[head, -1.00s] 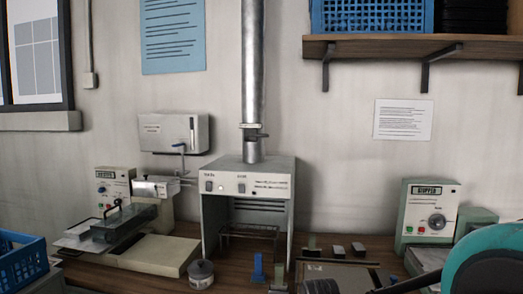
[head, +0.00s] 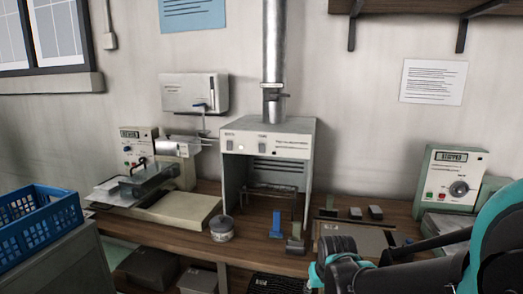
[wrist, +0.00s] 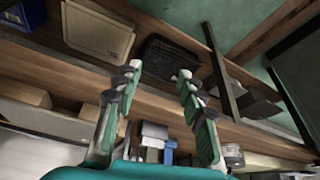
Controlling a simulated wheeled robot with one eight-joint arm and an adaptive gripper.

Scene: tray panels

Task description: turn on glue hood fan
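The glue hood (head: 268,141) is a pale metal box open at the front, standing on the bench with a silver duct (head: 274,60) rising from its top. Its front panel carries a left rocker switch (head: 229,146) and another switch (head: 262,147), with small indicators beside them. The labels are too small to read, so I cannot tell which switch is the fan's. My gripper (wrist: 157,75) is open and empty in the wrist view, its two fingers apart. In the head view my arm reaches in from the lower right, in front of and below the hood. The hood's panel does not show in the wrist view.
A round tin (head: 221,230), a blue holder (head: 276,225) and a flat board (head: 350,238) lie before the hood. A green-grey control box (head: 450,178) stands right, a press-like machine (head: 160,170) left. A blue crate (head: 38,230) is at far left.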

